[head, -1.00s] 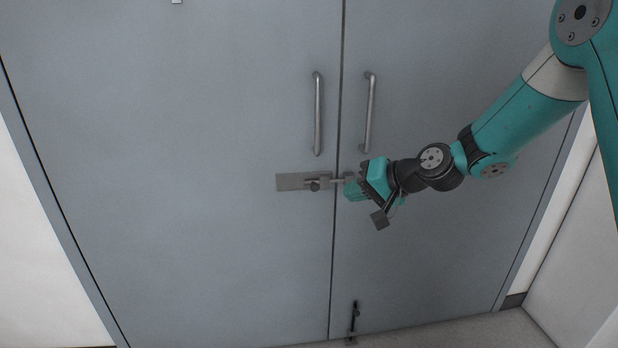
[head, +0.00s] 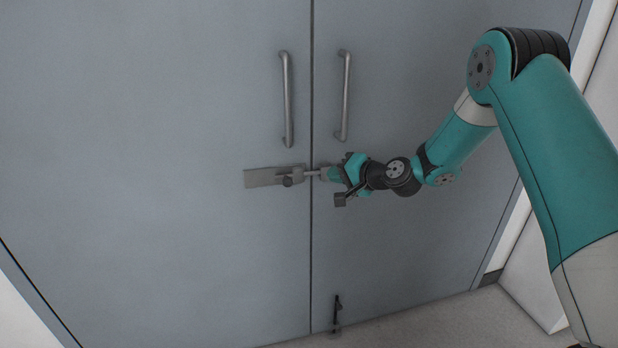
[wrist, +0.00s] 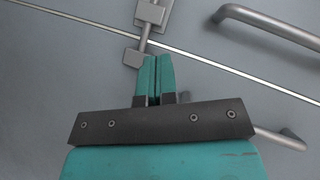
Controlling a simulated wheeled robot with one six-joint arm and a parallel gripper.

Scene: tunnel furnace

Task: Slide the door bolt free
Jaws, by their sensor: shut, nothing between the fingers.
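The door bolt has a flat plate (head: 260,177) on the left door, with a small dark knob (head: 288,182) near its right end. Its rod (head: 313,173) crosses the door seam toward the keeper on the right door. My gripper (head: 332,174) is at the keeper's right side, its fingers pointing left along the bolt line. In the wrist view the teal fingers (wrist: 154,70) are together and empty, their tips beside the square keeper (wrist: 133,57). The rod (wrist: 145,38) runs beyond them to the bracket (wrist: 152,12). I cannot tell whether the tips touch the keeper.
Two vertical handles stand above the bolt, one on the left door (head: 287,100) and one on the right door (head: 344,95). A small dark floor bolt (head: 337,312) is low on the right door. The door faces around the bolt are clear.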

